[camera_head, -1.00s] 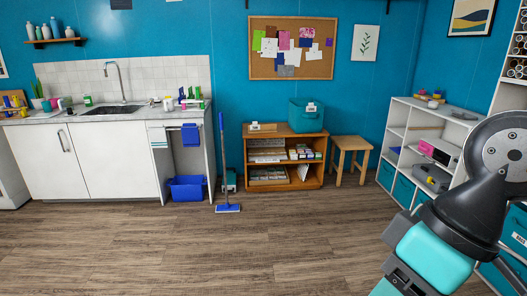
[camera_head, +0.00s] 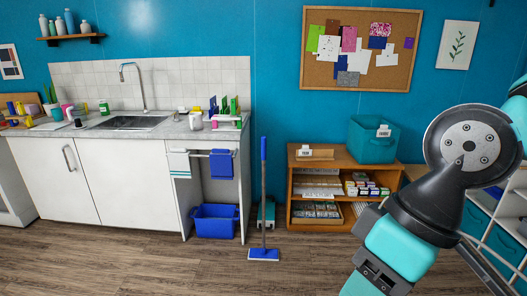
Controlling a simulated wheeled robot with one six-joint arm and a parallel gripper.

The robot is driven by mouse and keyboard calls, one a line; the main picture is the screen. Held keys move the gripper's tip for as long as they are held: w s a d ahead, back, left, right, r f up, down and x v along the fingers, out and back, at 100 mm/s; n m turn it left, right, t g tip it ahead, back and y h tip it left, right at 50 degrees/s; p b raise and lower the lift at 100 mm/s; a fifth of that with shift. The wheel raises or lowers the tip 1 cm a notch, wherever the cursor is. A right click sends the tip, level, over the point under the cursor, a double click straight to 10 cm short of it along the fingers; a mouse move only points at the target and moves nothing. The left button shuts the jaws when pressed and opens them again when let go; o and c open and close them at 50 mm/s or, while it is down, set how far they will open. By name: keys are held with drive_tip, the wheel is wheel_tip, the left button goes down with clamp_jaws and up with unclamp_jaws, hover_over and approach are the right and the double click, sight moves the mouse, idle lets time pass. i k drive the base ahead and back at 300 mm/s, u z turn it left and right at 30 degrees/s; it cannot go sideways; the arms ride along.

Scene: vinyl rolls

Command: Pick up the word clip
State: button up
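I cannot make out a word clip in this view; anything that small is too small to tell. Small labelled items show on the wooden shelf unit (camera_head: 300,205): a low wooden tray (camera_head: 322,155) and a teal bin (camera_head: 368,146) stand on its top, each with a white tag. Part of my arm fills the right side of the view, but my gripper's fingers are not in view.
A white sink counter (camera_head: 120,180) stands at the left, with a blue bucket (camera_head: 215,222) below it. A blue mop (camera_head: 263,215) stands before the gap beside the shelf unit. A corkboard (camera_head: 322,75) hangs above. The wood floor in front is clear.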

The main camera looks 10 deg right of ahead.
sight(384, 131)
drive_tip(key=z, duration=0.1)
drive_tip(key=i, duration=2.05)
drive_tip(key=z, duration=0.75)
drive_tip(key=i, duration=1.9)
drive_tip(key=z, duration=0.7)
drive_tip(key=i, duration=0.3)
